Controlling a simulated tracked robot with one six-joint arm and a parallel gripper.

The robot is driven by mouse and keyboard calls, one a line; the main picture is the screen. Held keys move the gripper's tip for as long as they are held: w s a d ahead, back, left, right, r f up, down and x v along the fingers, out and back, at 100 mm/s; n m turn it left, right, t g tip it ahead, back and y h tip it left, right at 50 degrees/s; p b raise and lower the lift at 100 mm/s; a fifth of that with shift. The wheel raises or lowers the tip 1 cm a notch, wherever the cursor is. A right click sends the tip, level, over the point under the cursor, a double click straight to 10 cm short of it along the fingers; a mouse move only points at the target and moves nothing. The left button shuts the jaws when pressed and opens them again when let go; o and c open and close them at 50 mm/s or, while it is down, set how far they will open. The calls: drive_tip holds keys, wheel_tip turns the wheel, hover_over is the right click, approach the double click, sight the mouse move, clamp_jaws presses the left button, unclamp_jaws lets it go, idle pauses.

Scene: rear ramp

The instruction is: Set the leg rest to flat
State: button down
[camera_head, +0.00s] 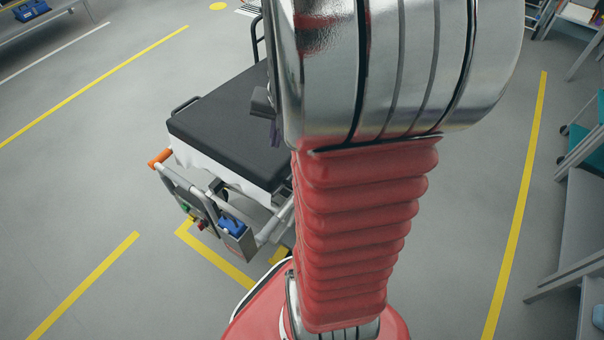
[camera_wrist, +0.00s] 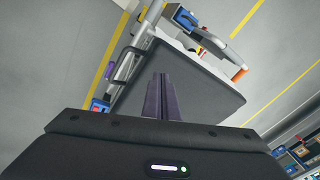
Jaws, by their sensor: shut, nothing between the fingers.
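The black padded leg rest (camera_head: 225,120) forms the near end of a wheeled bed in the head view, with white cloth below it. I cannot tell its exact angle. It also shows in the wrist view (camera_wrist: 205,85), behind my fingers. My gripper (camera_head: 274,132) is mostly hidden by my arm in the head view, over the pad's right part. In the wrist view the purple fingers of my gripper (camera_wrist: 166,82) are shut and empty. They overlap the pad there; I cannot tell whether they touch it.
A grey control panel (camera_head: 203,205) with coloured buttons and a blue box (camera_head: 232,227) hang at the bed's front. An orange-tipped handle (camera_head: 160,157) stands out left. A black side loop (camera_wrist: 124,64) borders the pad. A grey bench (camera_head: 575,255) stands right. Floor left is clear.

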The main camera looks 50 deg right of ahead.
drive_tip(key=s+a+r+n+t, duration=0.1)
drive_tip(key=a+r+n, duration=0.3)
drive_tip(key=a, duration=0.4)
drive_tip(key=s+a+r+n+t, duration=0.1)
drive_tip(key=s+a+r+n, duration=0.2)
drive_tip(key=a+r, duration=0.2)
drive_tip(key=s+a+r+n+t, duration=0.1)
drive_tip(key=s+a+r+n, duration=0.2)
drive_tip(key=a, duration=0.8)
wheel_tip(320, 180, up, 2)
drive_tip(key=shift+a+n, duration=0.15)
drive_tip(key=shift+n, duration=0.65)
